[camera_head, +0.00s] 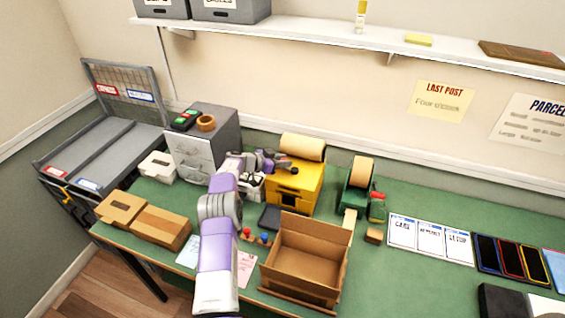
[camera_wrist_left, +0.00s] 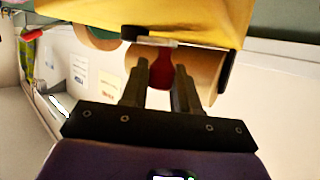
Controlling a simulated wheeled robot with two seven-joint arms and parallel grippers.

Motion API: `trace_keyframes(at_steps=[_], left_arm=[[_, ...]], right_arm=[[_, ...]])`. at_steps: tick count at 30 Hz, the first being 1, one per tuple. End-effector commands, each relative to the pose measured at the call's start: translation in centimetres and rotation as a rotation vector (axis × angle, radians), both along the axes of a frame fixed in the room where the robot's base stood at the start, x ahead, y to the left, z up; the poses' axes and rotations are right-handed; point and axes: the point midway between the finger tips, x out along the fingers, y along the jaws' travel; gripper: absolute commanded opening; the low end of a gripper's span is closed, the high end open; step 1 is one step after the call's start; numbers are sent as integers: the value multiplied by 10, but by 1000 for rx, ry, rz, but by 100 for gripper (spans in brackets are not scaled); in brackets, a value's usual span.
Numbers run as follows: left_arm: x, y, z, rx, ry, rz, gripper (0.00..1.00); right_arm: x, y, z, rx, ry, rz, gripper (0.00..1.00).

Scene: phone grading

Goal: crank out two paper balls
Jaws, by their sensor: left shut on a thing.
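The yellow paper machine (camera_head: 290,197) stands on the green table with a tan paper roll (camera_head: 302,147) on top. In the left wrist view its yellow body (camera_wrist_left: 190,18) fills the top, with the roll (camera_wrist_left: 200,65) behind the fingers. My left gripper (camera_head: 272,161) is at the machine's left side. In the left wrist view its dark fingers (camera_wrist_left: 160,88) are shut on the red crank handle (camera_wrist_left: 161,70). The handle is hidden in the head view. I see no paper ball. My right gripper is out of view.
An open cardboard box (camera_head: 283,283) stands in front of the machine and looks empty. A green tape dispenser (camera_head: 352,201) is to the right. Flat brown boxes (camera_head: 161,227) lie at the front left.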

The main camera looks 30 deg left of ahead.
Motion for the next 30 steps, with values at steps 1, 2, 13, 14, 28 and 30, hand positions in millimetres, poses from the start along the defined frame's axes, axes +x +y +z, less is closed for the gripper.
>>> trace_keyframes(at_steps=[1,2,13,14,28,30], left_arm=[[0,-3,-2,-3,4,-6,0],[0,-3,-2,-4,4,-5,0],[0,-2,-2,-3,3,-5,52],[0,-2,-2,-3,3,-4,52],[-15,7,7,-2,2,-1,52],[-23,11,10,-2,2,0,52]], right_arm=[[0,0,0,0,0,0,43],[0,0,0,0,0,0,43],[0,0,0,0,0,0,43],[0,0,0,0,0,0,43],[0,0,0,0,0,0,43],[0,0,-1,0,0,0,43]])
